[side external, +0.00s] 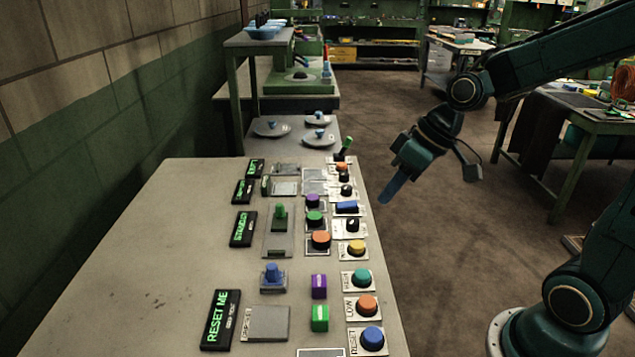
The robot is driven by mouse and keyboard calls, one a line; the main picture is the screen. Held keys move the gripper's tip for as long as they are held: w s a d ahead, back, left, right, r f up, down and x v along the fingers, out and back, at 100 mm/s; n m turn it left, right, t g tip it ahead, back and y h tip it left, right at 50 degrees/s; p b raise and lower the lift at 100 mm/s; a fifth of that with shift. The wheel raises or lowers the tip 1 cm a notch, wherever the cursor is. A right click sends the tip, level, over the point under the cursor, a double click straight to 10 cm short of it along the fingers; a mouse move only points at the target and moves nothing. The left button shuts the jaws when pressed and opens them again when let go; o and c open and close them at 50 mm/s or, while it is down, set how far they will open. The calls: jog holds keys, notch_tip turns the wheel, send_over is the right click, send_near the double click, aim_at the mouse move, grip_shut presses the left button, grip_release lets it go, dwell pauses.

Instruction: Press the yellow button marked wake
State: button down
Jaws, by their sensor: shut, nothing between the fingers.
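A yellow button (356,247) sits on a pale plate near the right edge of the long grey table (130,280). Any word on its plate is too small to read. My gripper (386,198) hangs beyond the table's right edge, above and to the right of the yellow button in the picture. Its blue fingers are shut with nothing between them, and they point down and to the left. The gripper appears apart from every button.
A teal button (362,278), an orange button (366,306) and a blue button (371,339) stand nearer the camera. A black knob (352,224) and a blue bar (347,207) lie just beyond the yellow one. A green-tipped lever (345,147) rises at the far end.

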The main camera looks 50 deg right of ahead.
aim_at(362, 244)
jog(key=w+d+f+t+y, duration=0.1)
jog(key=w+d+f+y, duration=0.2)
jog(key=w+f, duration=0.3)
jog(key=shift+w+d+f+m+y, duration=0.4)
jog(key=shift+w+d, duration=0.1)
jog(key=shift+w, duration=0.3)
jog(key=shift+f, duration=0.2)
jog(key=shift+f, duration=4.2)
jog(key=shift+f, duration=0.85)
jog(key=shift+r, duration=0.85)
jog(key=shift+r, duration=0.15)
